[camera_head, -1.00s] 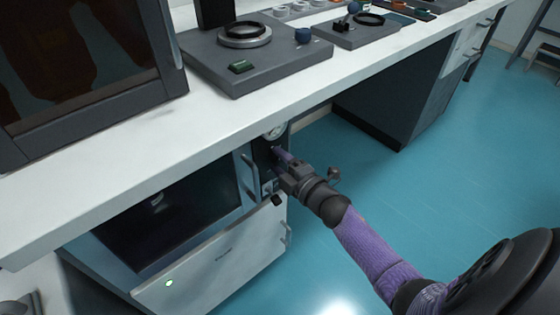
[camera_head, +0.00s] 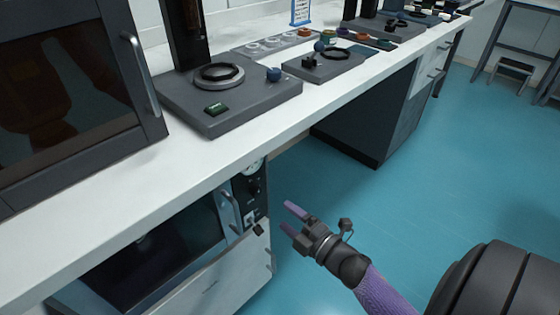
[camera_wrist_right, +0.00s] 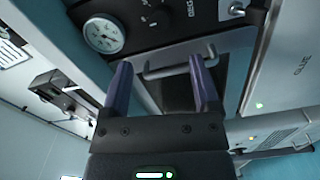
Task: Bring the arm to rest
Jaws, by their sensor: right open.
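My right gripper (camera_head: 289,217) is open and empty, with two purple fingers spread apart. In the head view it hangs over the blue floor, a little to the right of the oven-like unit (camera_head: 150,255) under the bench. The right wrist view shows the fingers (camera_wrist_right: 160,82) from behind, with the unit's door handle (camera_wrist_right: 180,65) and round gauge (camera_wrist_right: 103,34) beyond them. The fingers look apart from the unit. My right arm (camera_head: 380,292) comes in from the lower right. My left gripper is not in view.
The white bench top (camera_head: 130,165) runs above the unit. It carries a dark-doored cabinet (camera_head: 75,100), a grey instrument with a round plate (camera_head: 228,100) and a smaller device (camera_head: 325,64). A dark pedestal (camera_head: 370,125) supports the bench. Blue floor (camera_head: 440,170) lies open to the right.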

